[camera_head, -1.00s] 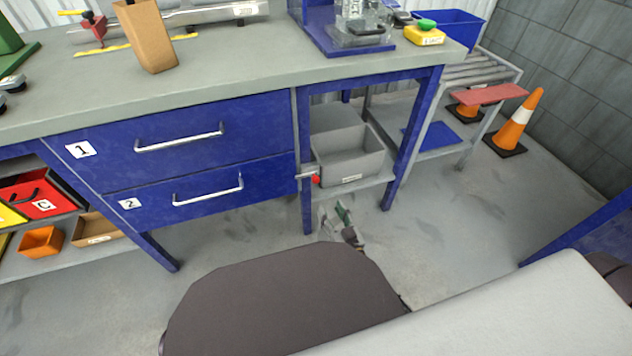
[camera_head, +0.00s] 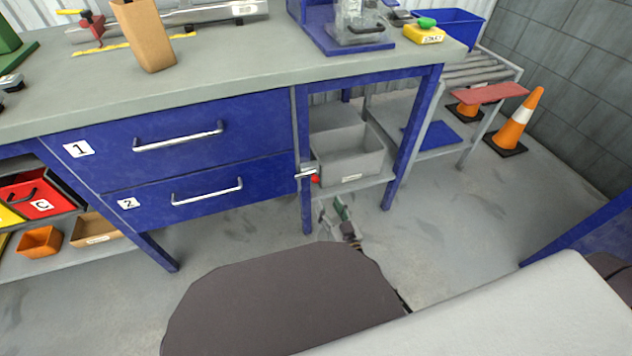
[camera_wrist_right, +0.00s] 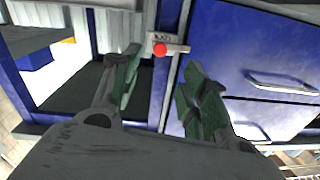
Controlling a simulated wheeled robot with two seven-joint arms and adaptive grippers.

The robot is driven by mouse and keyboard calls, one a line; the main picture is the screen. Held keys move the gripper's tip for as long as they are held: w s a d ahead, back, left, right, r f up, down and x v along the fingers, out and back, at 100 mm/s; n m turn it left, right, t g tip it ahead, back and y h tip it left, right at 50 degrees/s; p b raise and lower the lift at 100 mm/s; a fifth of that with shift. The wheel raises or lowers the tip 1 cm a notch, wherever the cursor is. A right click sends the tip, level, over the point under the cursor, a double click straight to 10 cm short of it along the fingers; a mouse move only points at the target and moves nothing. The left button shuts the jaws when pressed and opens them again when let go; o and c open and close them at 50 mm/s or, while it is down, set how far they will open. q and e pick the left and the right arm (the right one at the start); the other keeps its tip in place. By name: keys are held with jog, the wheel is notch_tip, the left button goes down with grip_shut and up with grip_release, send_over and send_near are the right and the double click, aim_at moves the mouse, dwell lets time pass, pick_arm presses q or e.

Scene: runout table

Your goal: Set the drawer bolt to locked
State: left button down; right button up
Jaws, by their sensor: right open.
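The drawer bolt (camera_head: 306,172) is a small pale metal fitting on the blue post right of the two drawers. Its red knob (camera_head: 315,180) shows at its right end. In the right wrist view the red knob (camera_wrist_right: 160,50) sits below a small label plate, and a pale bar (camera_wrist_right: 179,48) reaches toward the drawer side. I cannot tell the bolt's setting. My right gripper (camera_head: 336,212) is low in front of the post, below the bolt. In the wrist view its green-padded fingers (camera_wrist_right: 162,78) are spread and empty, apart from the knob. My left gripper is not in view.
Drawer 1 (camera_head: 190,142) and drawer 2 (camera_head: 215,200) look closed, with bar handles. A grey bin (camera_head: 350,165) stands on the shelf right of the post. A second blue leg (camera_head: 412,130) stands farther right. Orange cones (camera_head: 515,125) are on the floor.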

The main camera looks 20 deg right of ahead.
aim_at(316, 181)
jog(key=shift+w+a+b, duration=0.15)
jog(key=shift+w+b, duration=0.6)
jog(key=shift+w, duration=1.45)
jog(key=shift+w+a+b, duration=0.15)
jog(key=shift+w+b, duration=0.6)
jog(key=shift+w, duration=1.4)
jog(key=shift+w+a+b, duration=0.1)
jog(key=shift+w+b, duration=0.3)
jog(key=shift+w, duration=0.65)
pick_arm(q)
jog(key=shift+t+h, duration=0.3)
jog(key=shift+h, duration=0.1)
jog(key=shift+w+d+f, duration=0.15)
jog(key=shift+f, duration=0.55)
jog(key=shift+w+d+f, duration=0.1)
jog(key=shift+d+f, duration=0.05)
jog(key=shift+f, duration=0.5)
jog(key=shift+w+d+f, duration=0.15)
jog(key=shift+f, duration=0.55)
pick_arm(e)
jog(key=shift+w, duration=0.65)
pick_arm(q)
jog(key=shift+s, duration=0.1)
pick_arm(e)
jog(key=c, duration=0.6)
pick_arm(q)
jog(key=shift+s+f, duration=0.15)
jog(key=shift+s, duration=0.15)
pick_arm(e)
grip_shut()
